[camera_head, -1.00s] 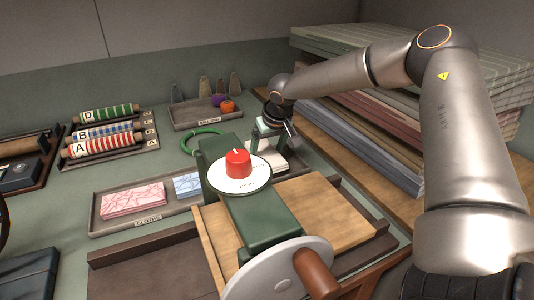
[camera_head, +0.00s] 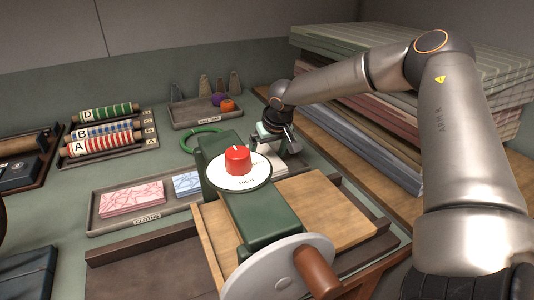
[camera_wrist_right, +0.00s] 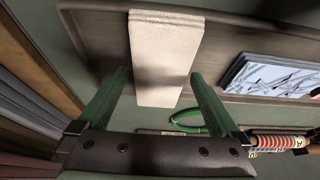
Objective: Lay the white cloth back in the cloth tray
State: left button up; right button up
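The white cloth (camera_wrist_right: 166,50) is a flat folded strip in the right wrist view, lying at one end of the cloth tray (camera_wrist_right: 108,38). In the head view the cloth (camera_head: 275,161) shows partly, behind the green press and under my right gripper (camera_head: 272,137). In the wrist view my right gripper (camera_wrist_right: 160,74) has its two green fingers spread, one on each side of the cloth, with gaps to both. The head view shows the tray (camera_head: 93,222) with its middle and far end partly hidden by the press. My left gripper is not in view.
Pink cloths (camera_head: 132,198) and a blue cloth (camera_head: 187,184) lie in the same tray. The green press (camera_head: 262,225) with a red knob (camera_head: 238,160) stands close in front. A green ring (camera_head: 203,140) lies behind; stacked boards (camera_head: 385,150) stand right.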

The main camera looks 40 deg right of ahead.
jog(key=shift+r, duration=0.3)
jog(key=p+v, duration=0.3)
jog(key=v, duration=0.9)
jog(key=shift+r, duration=0.35)
jog(key=shift+w, duration=0.1)
